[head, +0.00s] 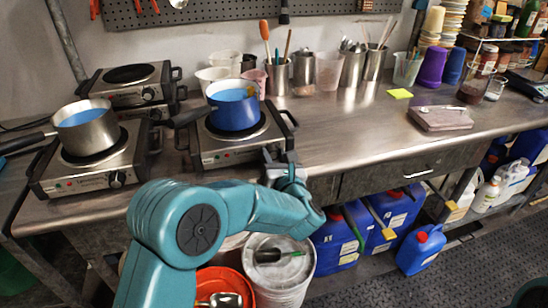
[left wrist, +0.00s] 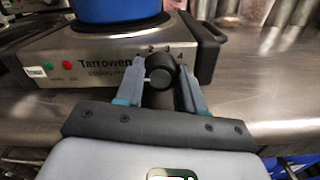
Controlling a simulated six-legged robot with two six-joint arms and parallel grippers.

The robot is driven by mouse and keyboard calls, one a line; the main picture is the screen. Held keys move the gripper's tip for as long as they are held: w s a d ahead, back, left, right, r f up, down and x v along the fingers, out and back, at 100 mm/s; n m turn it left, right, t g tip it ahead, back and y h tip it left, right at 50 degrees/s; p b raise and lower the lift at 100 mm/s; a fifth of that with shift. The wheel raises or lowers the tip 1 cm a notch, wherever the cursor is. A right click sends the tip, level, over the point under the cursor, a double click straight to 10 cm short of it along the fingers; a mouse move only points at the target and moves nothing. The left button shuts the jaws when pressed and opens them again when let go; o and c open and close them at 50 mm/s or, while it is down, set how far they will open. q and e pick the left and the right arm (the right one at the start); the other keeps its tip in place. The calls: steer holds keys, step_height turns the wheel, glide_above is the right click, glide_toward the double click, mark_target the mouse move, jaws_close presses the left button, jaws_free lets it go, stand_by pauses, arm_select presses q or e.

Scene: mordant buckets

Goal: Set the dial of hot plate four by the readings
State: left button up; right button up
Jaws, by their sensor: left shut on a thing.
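A hot plate (head: 215,158) with a blue pot (head: 236,116) on it stands at the bench's front edge. In the left wrist view the hot plate's front (left wrist: 92,68) reads "Tarrowen", with red and green lights; its small white label is too blurred to read. The black dial (left wrist: 161,78) has numbers above it, including 2, 3 and 4, and a pale mark on its left side. My left gripper (head: 286,168) is at the plate's front right corner, its fingers on either side of the dial and shut on it. My right gripper is not in view.
A yellow note (head: 400,93) and a brownish block (head: 440,118) lie on the bench. Buckets (head: 278,270) and blue canisters (head: 335,240) stand below. The middle bench is clear.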

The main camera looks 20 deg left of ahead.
arm_select(q)
steer(key=shift+f+m+b, duration=0.15)
steer(key=shift+m+b, duration=1.25)
steer(key=shift+b, duration=0.2)
steer(key=shift+m+b, duration=0.6)
steer(key=shift+m, duration=0.3)
steer(key=m+b, duration=0.1)
steer(key=m, duration=0.1)
steer(key=shift+m, duration=0.4)
steer(key=m, duration=0.2)
steer(key=shift+m, duration=2.2)
steer(key=shift+d, duration=0.1)
steer(key=o, duration=1)
steer(key=shift+o, duration=0.2)
